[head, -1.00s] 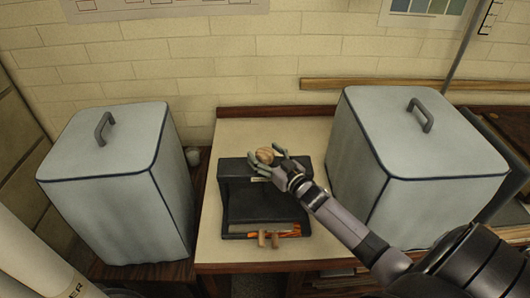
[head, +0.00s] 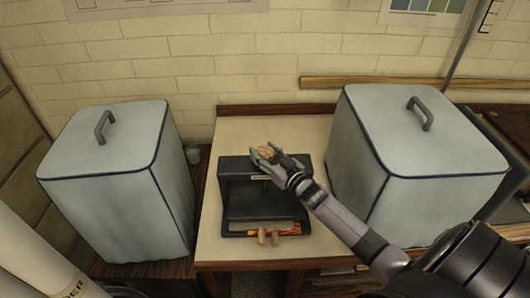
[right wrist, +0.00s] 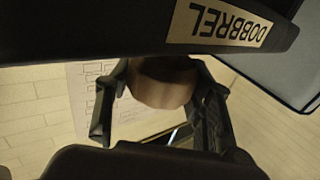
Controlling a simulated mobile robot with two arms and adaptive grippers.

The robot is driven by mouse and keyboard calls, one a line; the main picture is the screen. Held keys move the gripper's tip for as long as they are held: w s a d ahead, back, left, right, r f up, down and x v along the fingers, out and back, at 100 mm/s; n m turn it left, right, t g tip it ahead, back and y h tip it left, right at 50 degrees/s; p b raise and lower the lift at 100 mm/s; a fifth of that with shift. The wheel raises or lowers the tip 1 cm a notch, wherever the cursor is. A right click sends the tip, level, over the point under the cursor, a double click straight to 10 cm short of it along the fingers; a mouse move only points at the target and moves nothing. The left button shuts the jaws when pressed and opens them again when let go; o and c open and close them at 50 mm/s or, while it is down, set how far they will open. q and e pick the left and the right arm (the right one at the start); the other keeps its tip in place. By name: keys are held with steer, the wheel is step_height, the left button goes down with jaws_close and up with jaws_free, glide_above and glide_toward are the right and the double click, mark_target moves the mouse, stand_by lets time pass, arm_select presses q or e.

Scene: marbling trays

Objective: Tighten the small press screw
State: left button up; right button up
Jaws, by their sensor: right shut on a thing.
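The small black press (head: 238,205) stands on the pale table top. Its screw has a round wooden knob (head: 264,152) at the top back. My right gripper (head: 266,154) is at the knob, with a finger on either side of it. In the right wrist view the knob (right wrist: 162,84) sits between the two dark fingers, and the gripper is shut on it. Layered sheets with an orange part (head: 288,232) and two wooden pegs (head: 262,237) show at the press's open front. My left gripper is not in view.
A grey covered box (head: 120,190) stands left of the table, and another (head: 400,165) stands close on the right beside my arm. A brick wall is behind. The table top (head: 225,252) is bare in front of the press.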

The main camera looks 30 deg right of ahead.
steer(key=shift+r+m+h, duration=0.1)
steer(key=shift+m+h, duration=0.4)
steer(key=shift+h, duration=0.3)
steer(key=shift+c, duration=0.2)
steer(key=shift+m+h, duration=0.3)
steer(key=shift+h, duration=0.2)
steer(key=o, duration=1.2)
steer(key=s, duration=0.8)
steer(key=s+a, duration=0.1)
steer(key=s, duration=0.3)
